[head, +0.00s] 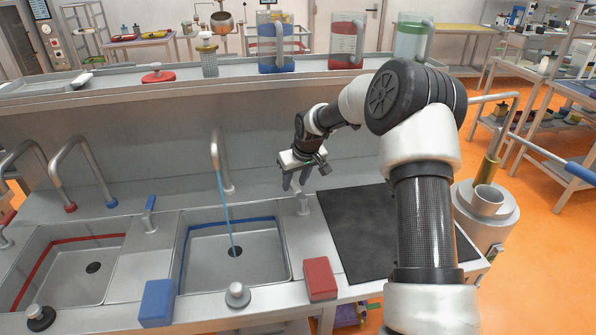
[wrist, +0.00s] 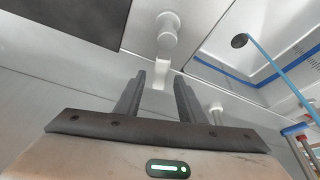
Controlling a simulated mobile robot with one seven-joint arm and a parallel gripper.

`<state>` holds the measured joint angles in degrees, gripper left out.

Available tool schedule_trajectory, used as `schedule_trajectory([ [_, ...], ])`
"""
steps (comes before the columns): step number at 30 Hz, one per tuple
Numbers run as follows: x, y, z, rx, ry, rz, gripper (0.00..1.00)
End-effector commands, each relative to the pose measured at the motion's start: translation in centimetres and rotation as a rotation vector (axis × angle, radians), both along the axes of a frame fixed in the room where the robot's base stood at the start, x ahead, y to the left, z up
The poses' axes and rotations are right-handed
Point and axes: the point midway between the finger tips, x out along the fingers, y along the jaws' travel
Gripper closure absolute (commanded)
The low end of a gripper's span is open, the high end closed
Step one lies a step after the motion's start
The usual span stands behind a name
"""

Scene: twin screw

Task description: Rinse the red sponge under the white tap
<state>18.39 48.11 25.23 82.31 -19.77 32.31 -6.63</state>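The red sponge (head: 320,278) lies on the front rim of the counter, right of the blue-striped sink (head: 265,262). A tap (head: 216,150) with a pale base stands behind that sink, and a blue stream of water (head: 226,215) runs from it to the drain. A white lever handle (head: 303,203) stands at the sink's back right corner. My gripper (head: 294,182) is just above and behind this handle. In the wrist view my gripper (wrist: 158,88) is open and empty, with the white lever handle (wrist: 167,38) ahead of its fingertips. Contact cannot be told.
A blue sponge (head: 157,303) lies on the front rim, with round grey knobs (head: 237,295) nearby. Left is a red-striped sink (head: 75,270). A blue lever (head: 150,210) stands between the sinks. A black mat (head: 365,230) lies right, partly behind my arm. Jugs (head: 276,45) stand on the back shelf.

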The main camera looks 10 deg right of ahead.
Motion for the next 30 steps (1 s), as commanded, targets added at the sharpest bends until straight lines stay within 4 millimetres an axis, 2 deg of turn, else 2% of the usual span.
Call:
schedule_trajectory([
  [5, -1.0, -0.4, 2.7, -0.002, -0.004, 0.0, 0.64],
  [18, -4.8, -1.6, 12.4, -0.001, -0.005, -0.002, 0.64],
  [24, -5.9, -1.9, 15.0, -0.001, -0.001, -0.001, 0.64],
  [30, -6.2, -1.9, 15.8, 0.0, -0.001, 0.0, 0.64],
])
